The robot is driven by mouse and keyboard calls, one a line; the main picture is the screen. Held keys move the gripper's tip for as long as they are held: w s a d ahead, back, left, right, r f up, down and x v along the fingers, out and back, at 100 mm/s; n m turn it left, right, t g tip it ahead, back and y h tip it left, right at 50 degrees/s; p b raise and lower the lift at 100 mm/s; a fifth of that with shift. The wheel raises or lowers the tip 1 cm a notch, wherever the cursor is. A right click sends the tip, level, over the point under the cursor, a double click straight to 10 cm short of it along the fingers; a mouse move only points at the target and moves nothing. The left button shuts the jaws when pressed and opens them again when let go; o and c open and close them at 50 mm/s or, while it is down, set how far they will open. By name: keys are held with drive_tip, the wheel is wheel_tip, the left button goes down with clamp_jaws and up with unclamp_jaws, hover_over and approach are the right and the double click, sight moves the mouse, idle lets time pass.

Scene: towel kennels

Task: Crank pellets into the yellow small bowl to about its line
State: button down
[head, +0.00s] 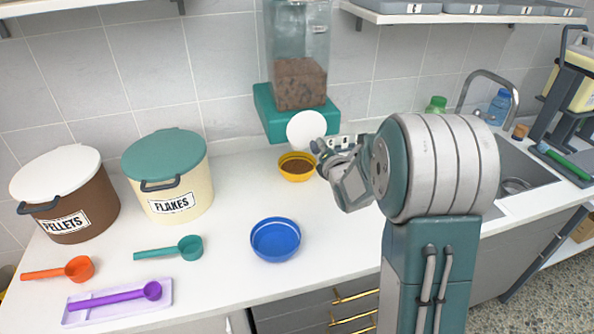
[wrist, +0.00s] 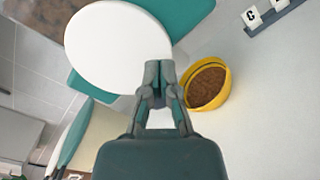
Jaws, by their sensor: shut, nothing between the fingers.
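The dispenser has a clear hopper (head: 299,84) part full of brown pellets and a teal body (head: 262,105). A white round disc (head: 306,130) is on its front, and it fills the upper middle of the wrist view (wrist: 105,45). My gripper (wrist: 159,84) is shut and empty, its fingertips at the disc's edge; contact cannot be told.
A blue bowl (head: 276,240) stands on the open counter in front. A pellets bin (head: 78,205), a flakes bin (head: 187,190), and orange (head: 72,269), teal (head: 185,249) and purple (head: 140,293) scoops are at left. A sink (head: 517,170) is at right.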

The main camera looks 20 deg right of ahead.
drive_tip(key=shift+a+f, duration=0.4)
drive_tip(key=shift+a, duration=0.1)
drive_tip(key=shift+a+f, duration=0.2)
drive_tip(key=shift+a, duration=0.2)
drive_tip(key=shift+a, duration=0.25)
drive_tip(key=s, duration=0.8)
drive_tip(key=shift+s, duration=0.35)
idle(0.4)
drive_tip(key=shift+d, duration=0.15)
